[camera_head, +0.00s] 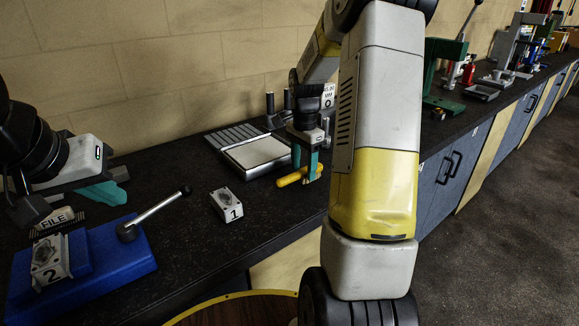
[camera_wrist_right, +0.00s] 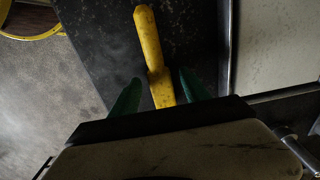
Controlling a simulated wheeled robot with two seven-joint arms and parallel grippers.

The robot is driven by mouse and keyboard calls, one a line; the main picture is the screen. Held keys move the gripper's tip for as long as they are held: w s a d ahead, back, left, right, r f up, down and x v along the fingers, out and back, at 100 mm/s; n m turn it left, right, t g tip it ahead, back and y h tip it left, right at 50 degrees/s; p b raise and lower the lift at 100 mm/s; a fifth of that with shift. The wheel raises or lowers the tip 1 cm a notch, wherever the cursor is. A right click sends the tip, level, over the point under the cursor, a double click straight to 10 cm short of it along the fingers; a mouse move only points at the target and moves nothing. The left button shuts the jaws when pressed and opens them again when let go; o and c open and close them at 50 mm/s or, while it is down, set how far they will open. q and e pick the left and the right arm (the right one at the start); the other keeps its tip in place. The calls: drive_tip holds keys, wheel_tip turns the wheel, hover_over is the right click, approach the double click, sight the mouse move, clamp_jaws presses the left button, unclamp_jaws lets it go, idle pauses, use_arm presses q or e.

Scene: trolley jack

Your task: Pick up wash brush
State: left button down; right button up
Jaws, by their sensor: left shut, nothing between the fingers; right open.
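The wash brush appears as a yellow handle (camera_head: 292,178) lying on the black bench top near its front edge. In the right wrist view the yellow handle (camera_wrist_right: 149,40) runs up from between the fingers. My right gripper (camera_head: 305,163) is open, pointing down over the brush, with one teal finger on each side of it. In the wrist view the right gripper (camera_wrist_right: 159,90) has visible gaps between both fingers and the handle. The end of the brush nearest the wrist is hidden by the gripper body. My left gripper (camera_head: 117,185) is shut and empty at the left, above the bench.
A shallow tray with a pale floor (camera_head: 262,152) lies just behind the brush. A white block marked 1 (camera_head: 226,204) is to its left. A blue base with a lever (camera_head: 125,262) and a block marked 2 (camera_head: 50,262) stand at the front left. Green-based equipment (camera_head: 445,104) stands farther right.

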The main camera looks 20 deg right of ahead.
wheel_tip(320, 180, down, 2)
drive_tip(key=shift+f, duration=0.1)
clamp_jaws()
idle(0.5)
